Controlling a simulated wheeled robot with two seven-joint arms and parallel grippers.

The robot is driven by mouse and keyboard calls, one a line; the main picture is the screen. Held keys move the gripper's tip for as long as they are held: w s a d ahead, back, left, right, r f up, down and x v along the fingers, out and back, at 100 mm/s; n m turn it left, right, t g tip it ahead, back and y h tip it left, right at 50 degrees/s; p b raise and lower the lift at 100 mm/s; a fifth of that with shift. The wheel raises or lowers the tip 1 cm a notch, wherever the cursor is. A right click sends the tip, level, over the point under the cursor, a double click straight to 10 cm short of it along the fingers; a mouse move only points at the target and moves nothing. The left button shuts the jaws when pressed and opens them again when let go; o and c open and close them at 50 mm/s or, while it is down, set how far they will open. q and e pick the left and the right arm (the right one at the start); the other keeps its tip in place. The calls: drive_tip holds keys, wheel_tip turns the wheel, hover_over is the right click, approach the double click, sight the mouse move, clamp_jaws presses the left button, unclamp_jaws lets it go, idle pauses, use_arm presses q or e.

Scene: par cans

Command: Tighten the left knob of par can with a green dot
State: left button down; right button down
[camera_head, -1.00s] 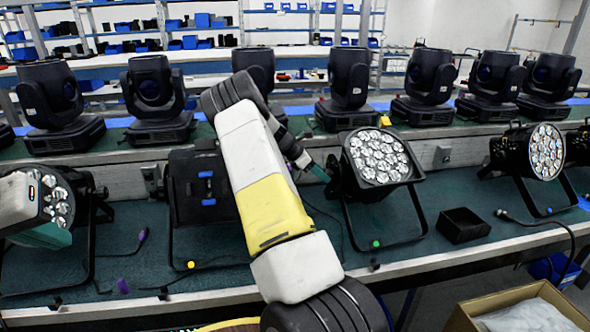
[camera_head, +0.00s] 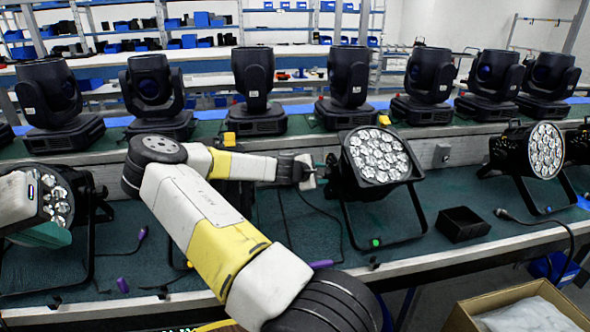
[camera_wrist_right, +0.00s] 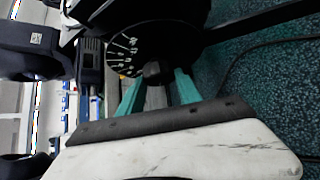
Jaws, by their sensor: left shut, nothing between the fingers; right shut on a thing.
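The par can with the green dot (camera_head: 378,160) stands on the bench right of centre, its lens face tilted up. The green dot (camera_head: 376,243) is at the front of its floor bracket. My right gripper (camera_head: 326,172) is at the left side of this par can. In the right wrist view its two teal fingers (camera_wrist_right: 157,85) are shut on the dark left knob (camera_wrist_right: 153,70), in front of a round scale plate with light marks. My left gripper (camera_head: 48,236) is shut and empty at the far left, in front of another par can (camera_head: 62,200).
Another par can (camera_head: 540,150) is further right. Several moving-head lights (camera_head: 347,88) line the raised shelf behind. A cardboard box (camera_head: 520,308) is at the bottom right. Loose cables lie on the bench.

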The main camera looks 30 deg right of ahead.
drive_tip(key=shift+f+m+t+h, duration=0.15)
drive_tip(key=shift+m+t+h, duration=0.75)
drive_tip(key=shift+m+t, duration=0.3)
drive_tip(key=c, duration=0.8)
unclamp_jaws()
drive_tip(key=shift+s, duration=0.1)
drive_tip(key=shift+a, duration=0.1)
drive_tip(key=v, duration=0.7)
drive_tip(key=shift+s+a, duration=0.25)
